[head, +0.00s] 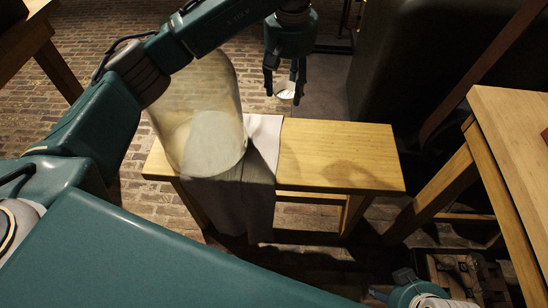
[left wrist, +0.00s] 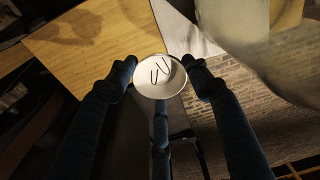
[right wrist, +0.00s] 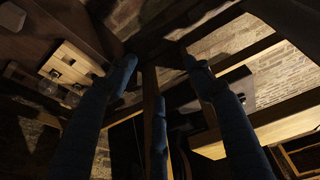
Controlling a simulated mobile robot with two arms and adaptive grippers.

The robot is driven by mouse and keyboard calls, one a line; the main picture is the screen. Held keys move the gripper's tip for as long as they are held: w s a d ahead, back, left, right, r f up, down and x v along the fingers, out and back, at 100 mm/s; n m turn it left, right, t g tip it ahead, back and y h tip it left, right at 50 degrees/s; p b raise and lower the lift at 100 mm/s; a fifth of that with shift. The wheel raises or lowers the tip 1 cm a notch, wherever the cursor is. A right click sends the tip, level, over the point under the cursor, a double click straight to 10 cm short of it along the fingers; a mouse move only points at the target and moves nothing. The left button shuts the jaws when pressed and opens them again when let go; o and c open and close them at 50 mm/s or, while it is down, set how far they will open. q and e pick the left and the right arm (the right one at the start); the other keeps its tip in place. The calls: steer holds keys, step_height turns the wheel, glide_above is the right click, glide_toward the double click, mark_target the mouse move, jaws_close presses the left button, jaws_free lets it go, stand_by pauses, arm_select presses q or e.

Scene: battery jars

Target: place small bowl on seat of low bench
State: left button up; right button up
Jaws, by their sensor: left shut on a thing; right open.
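The small bowl (head: 286,94) is white and round. My left gripper (head: 284,86) is shut on it, holding it in the air around the far edge of the low bench. In the left wrist view, the small bowl (left wrist: 160,76) sits between the fingertips of my left gripper (left wrist: 158,66), with dark curved marks inside. The low bench (head: 340,155) has a pale wooden seat, bare on its right half; its seat also shows in the left wrist view (left wrist: 90,38). My right gripper (right wrist: 158,68) is open and empty in the right wrist view, low down among wooden legs and beams.
A large glass jar (head: 205,110) stands on the bench's left part, close to my left arm. A grey cloth (head: 235,205) hangs over the bench's front edge. A wooden table (head: 520,135) stands at right. A wooden crate (head: 465,275) is on the floor.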

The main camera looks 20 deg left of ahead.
arm_select(q)
steer(key=shift+f, duration=0.65)
step_height(320, 180, down, 15)
steer(key=b, duration=0.2)
steer(key=shift+b, duration=0.4)
step_height(320, 180, down, 4)
steer(key=shift+f+b, duration=0.1)
steer(key=shift+b, duration=0.35)
steer(key=shift+w+f, duration=0.1)
arm_select(e)
steer(key=w+a+r+t, duration=0.2)
steer(key=w+r+t, duration=0.1)
steer(key=w, duration=0.3)
steer(key=w+a+r+t+y, duration=0.1)
steer(key=w+a+r+t, duration=0.1)
steer(key=w, duration=0.5)
steer(key=shift+w+a+r+t+y, duration=0.25)
steer(key=shift+r+t, duration=0.35)
steer(key=shift+t, duration=0.4)
steer(key=shift+d, duration=0.1)
